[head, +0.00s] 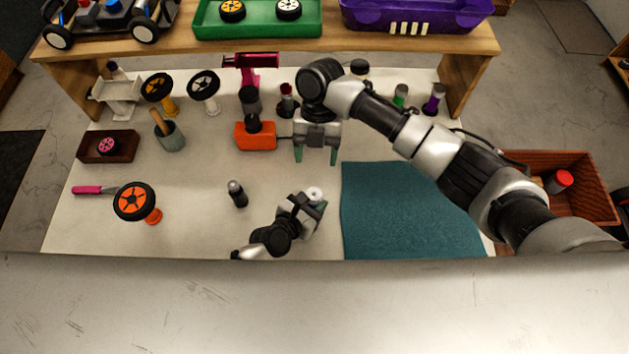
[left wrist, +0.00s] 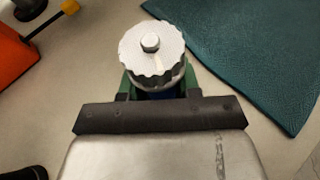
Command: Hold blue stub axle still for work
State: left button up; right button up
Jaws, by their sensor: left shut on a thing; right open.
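The blue stub axle (left wrist: 160,95) shows only as a sliver of blue in the left wrist view, below a silver ridged cap with a small knob (left wrist: 150,45). The cap and my gripper hide the rest. My left gripper (left wrist: 155,82) is shut on it, green fingertips at either side under the cap. In the head view my left gripper (head: 312,199) is low over the pale table, left of the teal mat, with the cap (head: 315,193) showing pale at its tip. My right gripper (head: 316,155) is open and empty, above and behind it, fingertips pointing down.
The teal mat (head: 400,215) lies clear at right. An orange block (head: 255,136) stands left of my right gripper. A dark bottle (head: 237,194) and an orange wheel (head: 134,202) stand at left. A raised shelf (head: 270,45) with trays runs along the back.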

aim_at(314, 191)
jog(key=x, duration=1)
jog(key=shift+r, duration=0.1)
jog(key=c, duration=0.9)
jog(key=shift+m, duration=0.4)
jog(key=shift+c, duration=0.3)
jog(key=shift+m+y, duration=0.4)
jog(key=o, duration=1)
jog(key=shift+c, duration=0.2)
jog(key=shift+r, duration=0.1)
jog(key=v, duration=1.2)
